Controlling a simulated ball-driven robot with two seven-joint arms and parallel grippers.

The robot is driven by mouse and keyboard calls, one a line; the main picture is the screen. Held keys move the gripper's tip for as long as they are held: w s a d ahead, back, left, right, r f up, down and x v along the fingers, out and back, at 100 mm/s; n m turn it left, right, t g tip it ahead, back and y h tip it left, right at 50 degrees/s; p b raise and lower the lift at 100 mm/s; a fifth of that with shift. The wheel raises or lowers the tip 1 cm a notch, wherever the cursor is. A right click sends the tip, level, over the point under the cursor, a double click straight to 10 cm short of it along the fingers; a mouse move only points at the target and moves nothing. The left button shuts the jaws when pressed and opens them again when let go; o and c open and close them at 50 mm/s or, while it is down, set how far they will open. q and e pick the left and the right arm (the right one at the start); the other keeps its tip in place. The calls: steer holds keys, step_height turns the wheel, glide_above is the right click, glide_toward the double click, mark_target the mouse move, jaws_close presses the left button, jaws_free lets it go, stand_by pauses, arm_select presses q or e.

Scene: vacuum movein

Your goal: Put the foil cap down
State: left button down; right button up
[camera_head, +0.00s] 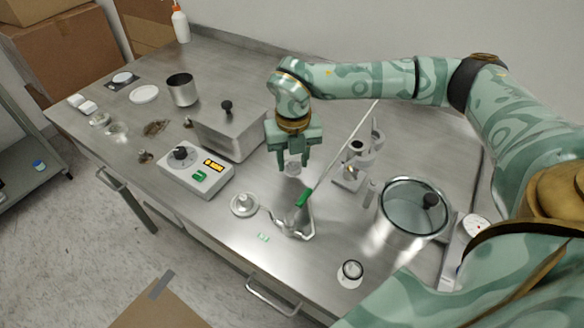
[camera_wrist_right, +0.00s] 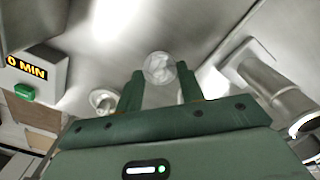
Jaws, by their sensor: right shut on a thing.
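The foil cap (camera_head: 292,168) is a small grey, crinkled round piece between the fingertips of my right gripper (camera_head: 292,160). My right gripper is shut on it and holds it over the steel bench, in front of the rectangular lidded box. In the right wrist view the foil cap (camera_wrist_right: 160,68) shows as a pale round disc between the two green fingers (camera_wrist_right: 160,85). I cannot tell its exact height above the bench. My left gripper is not in view.
A timer box (camera_head: 195,172) and a lidded steel box (camera_head: 230,130) stand left of the gripper. Small dishes lie at far left.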

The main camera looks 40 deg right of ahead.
mark_target(293, 162)
step_height(293, 162, down, 3)
steer(key=shift+r+b, duration=0.1)
steer(key=shift+b, duration=0.25)
steer(key=shift+r, duration=0.1)
steer(key=shift+s, duration=0.1)
steer(key=o, duration=1.1)
steer(key=shift+c, duration=0.2)
step_height(293, 162, up, 12)
steer(key=p, duration=0.3)
steer(key=shift+p, duration=0.4)
